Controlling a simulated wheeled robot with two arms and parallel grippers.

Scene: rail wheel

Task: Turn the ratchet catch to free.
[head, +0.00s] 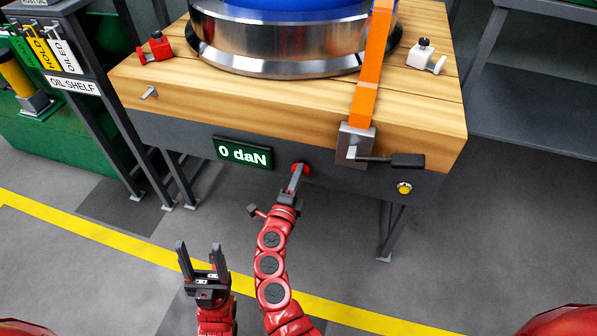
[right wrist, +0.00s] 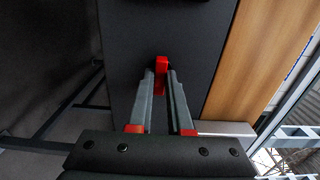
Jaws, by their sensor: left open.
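A small red catch (head: 306,168) sits on the dark front panel of the bench, between the display and the ratchet. My right gripper (head: 298,172) points at it from below and hides part of it. In the right wrist view the red catch (right wrist: 161,72) stands upright between the two fingertips, which are closed in on its sides. The ratchet (head: 355,145) is a grey metal block on the orange strap, with a black-gripped lever pointing right. My left gripper (head: 200,252) is open and empty, low in front of the bench, fingers up.
The display (head: 243,153) reads 0 daN. A yellow button (head: 404,188) is at the panel's right. The orange strap (head: 375,60) passes over the metal wheel (head: 280,45) on the wooden top (head: 150,75). The oil shelf (head: 75,85) stands left. The floor in front is clear.

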